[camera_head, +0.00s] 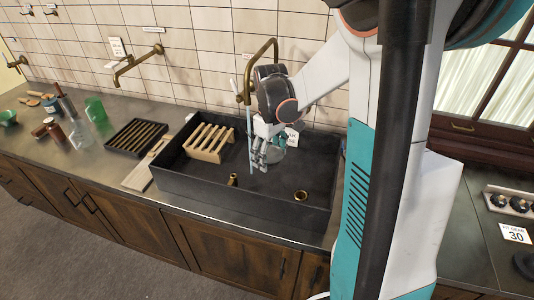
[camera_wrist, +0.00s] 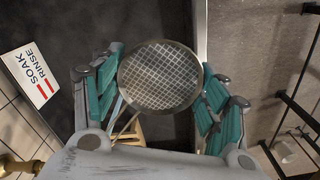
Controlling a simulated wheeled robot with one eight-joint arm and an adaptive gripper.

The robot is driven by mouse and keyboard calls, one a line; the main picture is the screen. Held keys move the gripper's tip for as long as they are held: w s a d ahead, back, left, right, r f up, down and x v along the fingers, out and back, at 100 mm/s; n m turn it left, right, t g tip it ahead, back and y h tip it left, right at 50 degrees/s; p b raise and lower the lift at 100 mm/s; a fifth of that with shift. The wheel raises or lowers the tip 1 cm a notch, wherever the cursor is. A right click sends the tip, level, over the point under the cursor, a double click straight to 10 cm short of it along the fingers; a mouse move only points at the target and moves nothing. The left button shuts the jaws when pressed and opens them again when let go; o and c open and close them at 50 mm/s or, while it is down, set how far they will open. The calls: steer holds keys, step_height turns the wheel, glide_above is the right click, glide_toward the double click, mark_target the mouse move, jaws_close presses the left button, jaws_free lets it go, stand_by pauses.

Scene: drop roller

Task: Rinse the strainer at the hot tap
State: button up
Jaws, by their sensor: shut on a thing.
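My gripper (camera_head: 267,158) is shut on the strainer (camera_wrist: 160,76), a round wire mesh with a dark rim, seen between the teal fingers in the wrist view. In the head view the strainer (camera_head: 276,155) is small and partly hidden by the fingers. It is held above the dark sink (camera_head: 260,203). A brass gooseneck tap (camera_head: 262,48) stands behind the sink. A thin pale blue stream (camera_head: 250,130) falls from it, just left of my gripper. I cannot tell whether it touches the strainer. Another brass tap (camera_head: 136,64) is on the wall, left; the small tap labels are unreadable.
A wooden rack (camera_head: 208,142) stands in the sink's left part, with brass fittings (camera_head: 300,195) on its floor. A soak/rinse sign (camera_wrist: 31,75) is beside the sink. A black slatted tray (camera_head: 136,138), a green bottle (camera_head: 96,112) and other items stand on the left counter.

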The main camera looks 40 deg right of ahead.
steer(key=s, duration=0.6)
steer(key=shift+s+a, duration=0.15)
steer(key=shift+a, duration=0.2)
stand_by(1.2)
steer(key=s+r+p, duration=0.3)
steer(key=s+r, duration=0.1)
steer(key=s, duration=0.1)
steer(key=shift+a+p, duration=0.2)
steer(key=shift+p, duration=0.2)
stand_by(0.8)
